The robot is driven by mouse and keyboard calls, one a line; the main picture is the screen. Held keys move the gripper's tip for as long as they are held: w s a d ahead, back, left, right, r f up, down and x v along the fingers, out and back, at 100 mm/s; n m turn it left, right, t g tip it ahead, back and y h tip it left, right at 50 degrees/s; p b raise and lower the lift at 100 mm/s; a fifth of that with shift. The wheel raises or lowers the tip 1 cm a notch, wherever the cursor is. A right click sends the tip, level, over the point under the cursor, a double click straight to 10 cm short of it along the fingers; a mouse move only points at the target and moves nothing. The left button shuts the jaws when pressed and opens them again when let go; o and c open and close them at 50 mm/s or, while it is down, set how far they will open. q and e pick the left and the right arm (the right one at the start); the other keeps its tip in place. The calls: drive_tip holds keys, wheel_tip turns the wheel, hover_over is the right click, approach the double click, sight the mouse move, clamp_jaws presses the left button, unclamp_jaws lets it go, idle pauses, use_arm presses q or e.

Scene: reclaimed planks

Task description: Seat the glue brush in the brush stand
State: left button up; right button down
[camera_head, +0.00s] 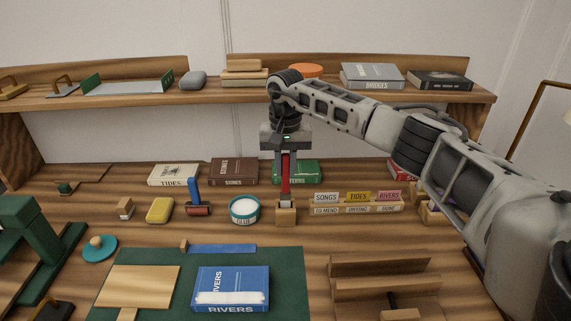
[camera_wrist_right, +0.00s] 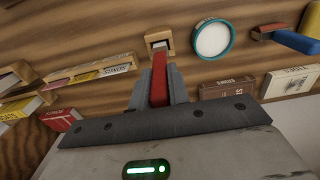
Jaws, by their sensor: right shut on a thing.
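The glue brush has a red handle (camera_head: 286,178), and it also shows in the wrist view (camera_wrist_right: 159,85). My right gripper (camera_head: 286,160) is shut on this handle and holds the brush upright, head down. The brush stand is a small wooden block (camera_head: 286,216), directly below the brush; its frame also shows in the wrist view (camera_wrist_right: 150,38). The pale lower end of the brush is at the stand's top opening. I cannot tell how deep it sits inside. My left gripper is not in view.
A teal-rimmed glue pot (camera_head: 244,210) stands just left of the stand. A wooden rack of labelled cards (camera_head: 356,208) stands close to its right. Books (camera_head: 234,171) lie behind. A green mat (camera_head: 285,284) with a blue book (camera_head: 230,286) is in front.

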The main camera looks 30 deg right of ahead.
sight(286, 193)
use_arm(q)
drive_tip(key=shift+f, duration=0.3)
use_arm(e)
drive_tip(key=shift+f, duration=0.4)
use_arm(q)
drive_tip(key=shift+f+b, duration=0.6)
drive_tip(key=shift+b, duration=0.75)
use_arm(e)
drive_tip(key=shift+f, duration=1.8)
drive_tip(key=c, duration=1.3)
unclamp_jaws()
drive_tip(key=shift+o, duration=0.2)
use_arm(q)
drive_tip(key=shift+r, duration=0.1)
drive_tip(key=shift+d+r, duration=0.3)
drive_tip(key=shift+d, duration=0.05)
use_arm(e)
wheel_tip(286, 193, up, 16)
drive_tip(key=shift+r, duration=0.1)
